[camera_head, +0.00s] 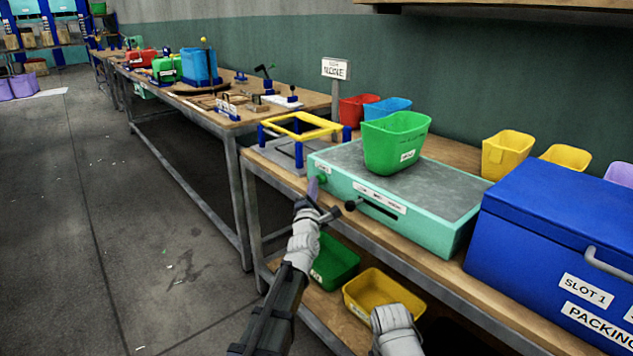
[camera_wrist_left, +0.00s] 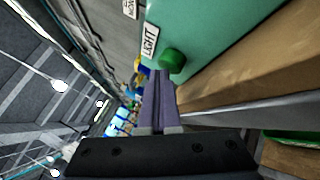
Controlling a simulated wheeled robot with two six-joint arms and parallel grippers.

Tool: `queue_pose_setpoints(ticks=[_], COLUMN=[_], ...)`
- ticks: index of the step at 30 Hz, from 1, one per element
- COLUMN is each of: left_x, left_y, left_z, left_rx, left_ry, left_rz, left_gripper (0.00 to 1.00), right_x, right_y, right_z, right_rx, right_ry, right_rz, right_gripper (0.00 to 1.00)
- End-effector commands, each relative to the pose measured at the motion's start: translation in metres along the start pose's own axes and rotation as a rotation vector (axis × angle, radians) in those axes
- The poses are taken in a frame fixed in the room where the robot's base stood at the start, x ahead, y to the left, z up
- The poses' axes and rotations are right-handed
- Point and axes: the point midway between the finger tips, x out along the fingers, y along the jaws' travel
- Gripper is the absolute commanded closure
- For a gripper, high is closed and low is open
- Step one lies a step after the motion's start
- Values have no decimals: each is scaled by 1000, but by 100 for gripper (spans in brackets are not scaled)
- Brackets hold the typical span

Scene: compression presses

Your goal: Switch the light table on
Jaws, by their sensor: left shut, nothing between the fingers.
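The light table is a teal box with a dull grey top; its front wall (camera_head: 440,228) faces me, and a green bin (camera_head: 395,143) stands on its top. A green button (camera_head: 321,179) sits at its left end. In the left wrist view the button (camera_wrist_left: 172,62) is beside a label reading LIGHT (camera_wrist_left: 150,41). My left gripper (camera_head: 313,188) is shut and empty, its purple fingers right at the button; in the wrist view their tips (camera_wrist_left: 158,74) appear beside it. I cannot tell whether they touch. My right gripper is not in view.
A black-knobbed lever (camera_head: 350,205) sticks out of the front wall. A yellow frame on blue posts (camera_head: 298,126) stands to the left. A blue box (camera_head: 560,240) stands to the right. Green (camera_head: 335,262) and yellow (camera_head: 380,295) bins sit on the lower shelf.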

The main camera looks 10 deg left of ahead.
Motion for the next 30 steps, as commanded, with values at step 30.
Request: queue_pose_setpoints(ticks=[30], left_x=[-14], left_y=[10], left_z=[-9], left_rx=[1], left_ry=[0], left_rz=[0], left_gripper=[100], right_x=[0], right_y=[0], right_z=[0], right_rx=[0], right_ry=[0], right_rz=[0], right_gripper=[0])
